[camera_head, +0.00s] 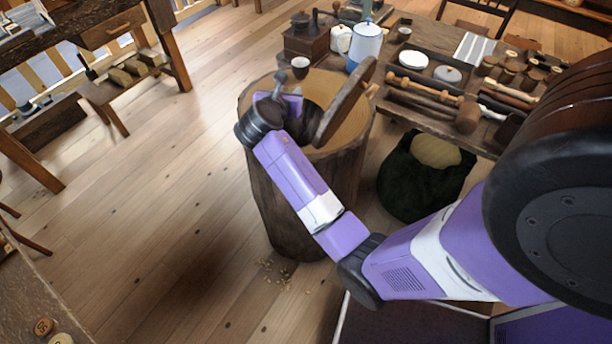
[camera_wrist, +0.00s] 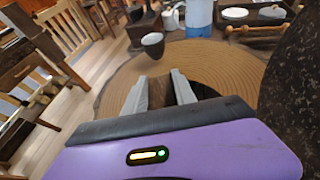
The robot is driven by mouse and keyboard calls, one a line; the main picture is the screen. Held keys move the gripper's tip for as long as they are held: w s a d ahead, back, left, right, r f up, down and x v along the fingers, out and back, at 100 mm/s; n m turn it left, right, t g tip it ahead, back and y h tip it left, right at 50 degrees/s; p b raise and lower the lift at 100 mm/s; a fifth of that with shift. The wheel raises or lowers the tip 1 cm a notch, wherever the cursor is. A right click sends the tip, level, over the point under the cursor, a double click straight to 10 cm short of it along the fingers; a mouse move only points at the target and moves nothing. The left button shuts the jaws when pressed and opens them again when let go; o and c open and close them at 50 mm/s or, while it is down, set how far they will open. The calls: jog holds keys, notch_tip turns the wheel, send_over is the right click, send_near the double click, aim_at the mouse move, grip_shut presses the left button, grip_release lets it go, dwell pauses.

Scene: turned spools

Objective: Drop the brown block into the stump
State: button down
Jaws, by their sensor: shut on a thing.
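The stump (camera_head: 310,200) stands upright on the floor, with a dark opening in its top and a round wooden lid (camera_head: 345,102) tilted up on the right side. In the wrist view the stump's ringed top (camera_wrist: 115,88) lies below my gripper (camera_wrist: 161,84). The brown block (camera_wrist: 158,92) is between my two grey fingers, which are shut on it, with the dark opening below and to the right. In the head view my gripper (camera_head: 292,103) is over the stump top by the opening. My wrist hides the block there.
A small dark cup (camera_head: 300,67) is at the stump's far edge. Behind and right, a table holds a blue pot (camera_head: 366,46), a grinder (camera_head: 308,42) and wooden tools (camera_head: 430,92). A dark sack (camera_head: 418,185) sits right of the stump. The floor on the left is mostly clear.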

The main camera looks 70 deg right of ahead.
jog(key=shift+f+b, duration=0.3)
jog(key=shift+f, duration=0.15)
jog(key=c, duration=0.9)
grip_release()
jog(key=shift+c, duration=0.2)
jog(key=shift+a+r, duration=0.1)
jog(key=v, duration=0.7)
jog(key=shift+a, duration=0.3)
jog(key=shift+s+r, duration=0.1)
